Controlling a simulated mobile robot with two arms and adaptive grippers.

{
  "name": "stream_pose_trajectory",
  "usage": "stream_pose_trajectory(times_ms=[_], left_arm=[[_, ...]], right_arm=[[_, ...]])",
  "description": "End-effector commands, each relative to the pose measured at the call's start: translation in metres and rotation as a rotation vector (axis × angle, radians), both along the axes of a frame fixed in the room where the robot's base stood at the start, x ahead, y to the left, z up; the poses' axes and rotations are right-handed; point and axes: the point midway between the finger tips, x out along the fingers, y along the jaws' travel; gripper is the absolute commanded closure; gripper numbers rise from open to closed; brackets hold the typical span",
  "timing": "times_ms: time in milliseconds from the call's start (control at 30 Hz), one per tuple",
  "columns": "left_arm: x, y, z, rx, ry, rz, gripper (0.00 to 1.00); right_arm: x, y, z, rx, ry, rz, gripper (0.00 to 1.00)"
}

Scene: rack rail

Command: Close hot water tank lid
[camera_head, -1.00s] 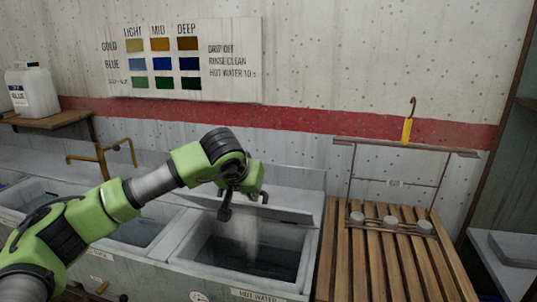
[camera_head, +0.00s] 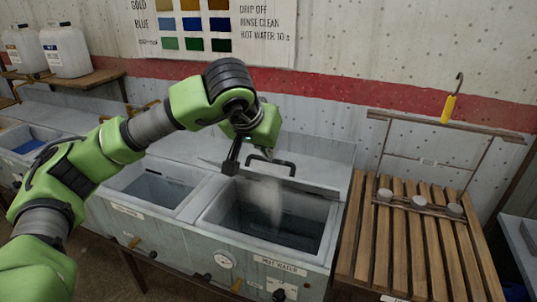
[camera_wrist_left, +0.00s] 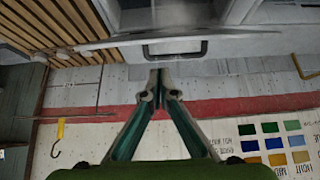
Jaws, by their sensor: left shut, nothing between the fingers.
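The hot water tank (camera_head: 279,265) is the right-hand basin, with dark water and steam in it. Its grey lid (camera_head: 318,187) is open, tipped back along the rear rim and seen nearly edge-on. The lid's black handle (camera_head: 271,162) also shows in the left wrist view (camera_wrist_left: 175,48). My left gripper (camera_head: 264,132) is above the rear of the tank, close to the handle; its fingertips are hidden in the head view. In the left wrist view its fingers (camera_wrist_left: 159,80) are together and empty, just short of the handle. My right gripper is out of view.
A slatted wooden rack (camera_head: 408,245) with a metal frame stands right of the tank. A yellow-handled hook (camera_head: 449,107) hangs on the wall behind it. Another basin (camera_head: 158,190) is to the left. White jugs (camera_head: 67,50) stand on a shelf.

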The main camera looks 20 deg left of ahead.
Motion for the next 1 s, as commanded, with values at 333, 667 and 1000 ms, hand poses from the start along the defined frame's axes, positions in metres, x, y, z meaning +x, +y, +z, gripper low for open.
stream_pose_trajectory(times_ms=[333,667,1000], left_arm=[[0.028,0.065,0.037,-0.016,0.120,-0.003,1.00],[0.055,0.067,-0.009,-0.015,0.125,-0.004,1.00],[0.065,0.069,-0.060,-0.012,0.120,-0.005,1.00]], right_arm=[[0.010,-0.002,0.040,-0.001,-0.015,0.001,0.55],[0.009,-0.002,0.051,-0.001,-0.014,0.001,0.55],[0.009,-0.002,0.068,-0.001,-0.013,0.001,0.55]])
